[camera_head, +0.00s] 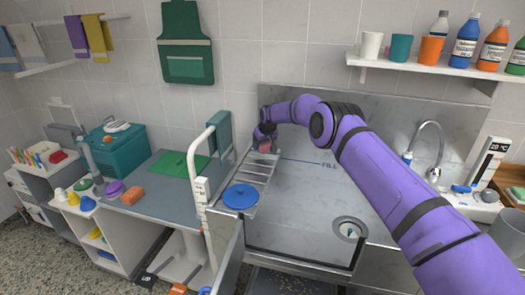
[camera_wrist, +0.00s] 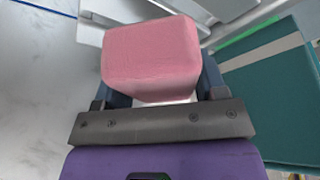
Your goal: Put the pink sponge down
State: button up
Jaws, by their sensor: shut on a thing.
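The pink sponge (camera_wrist: 152,55) is a block with rounded edges, held between the fingers of my gripper (camera_wrist: 160,90) in the wrist view. In the head view the sponge (camera_head: 266,147) shows small below my gripper (camera_head: 265,136), at the back left of the steel tub. It is over or beside the slatted rack (camera_head: 260,168) at the tub's left side. I cannot tell whether the sponge touches the rack. My gripper is shut on the sponge, and its fingers are partly hidden behind it.
A blue round lid or dish (camera_head: 240,195) lies on the rack's front part. A white rail post (camera_head: 203,190) with a teal towel (camera_head: 219,135) stands left of the rack. The steel tub (camera_head: 310,205) is mostly bare.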

jog(key=shift+w, duration=0.3)
jog(key=shift+f, duration=1.75)
jog(key=shift+f, duration=0.1)
jog(key=o, duration=0.9)
jog(key=v, duration=1.2)
